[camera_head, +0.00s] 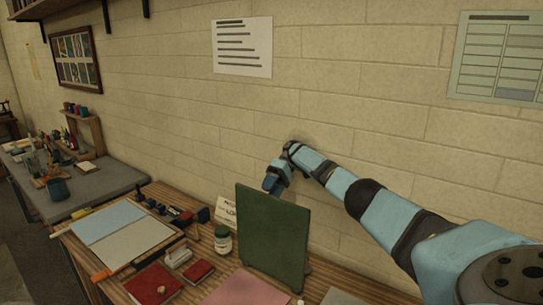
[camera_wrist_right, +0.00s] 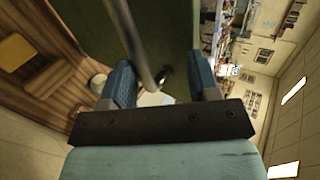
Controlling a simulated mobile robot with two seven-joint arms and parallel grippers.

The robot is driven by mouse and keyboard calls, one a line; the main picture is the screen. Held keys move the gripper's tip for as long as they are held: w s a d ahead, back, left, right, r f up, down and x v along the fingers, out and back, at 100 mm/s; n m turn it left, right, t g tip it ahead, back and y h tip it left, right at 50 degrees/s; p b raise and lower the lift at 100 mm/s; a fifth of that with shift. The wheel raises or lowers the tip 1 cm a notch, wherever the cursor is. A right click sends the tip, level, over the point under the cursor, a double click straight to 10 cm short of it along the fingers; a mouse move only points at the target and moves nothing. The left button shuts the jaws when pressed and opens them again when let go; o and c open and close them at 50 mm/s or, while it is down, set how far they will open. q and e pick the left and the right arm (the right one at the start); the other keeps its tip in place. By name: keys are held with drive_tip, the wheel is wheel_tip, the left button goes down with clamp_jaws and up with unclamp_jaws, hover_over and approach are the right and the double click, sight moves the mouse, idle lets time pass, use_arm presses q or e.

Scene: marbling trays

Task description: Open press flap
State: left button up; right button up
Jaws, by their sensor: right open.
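The dark green press flap (camera_head: 273,242) stands upright near the right end of the wooden bench. It also fills the top middle of the right wrist view (camera_wrist_right: 182,32). My right gripper (camera_head: 272,184) is at the flap's top left edge, with the fingertips partly hidden behind it. In the right wrist view my right gripper (camera_wrist_right: 162,78) is open, its blue fingers apart. A grey metal bar (camera_wrist_right: 138,45) runs between the fingers; I cannot tell whether it touches them. My left gripper is not in view.
A green-lidded jar (camera_head: 223,241) and a small white sign (camera_head: 227,213) stand left of the flap. The brick wall (camera_head: 330,120) is close behind.

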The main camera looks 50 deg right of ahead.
wheel_tip(320, 180, up, 17)
drive_tip(key=shift+s, duration=0.15)
idle(0.4)
drive_tip(key=shift+a, duration=0.15)
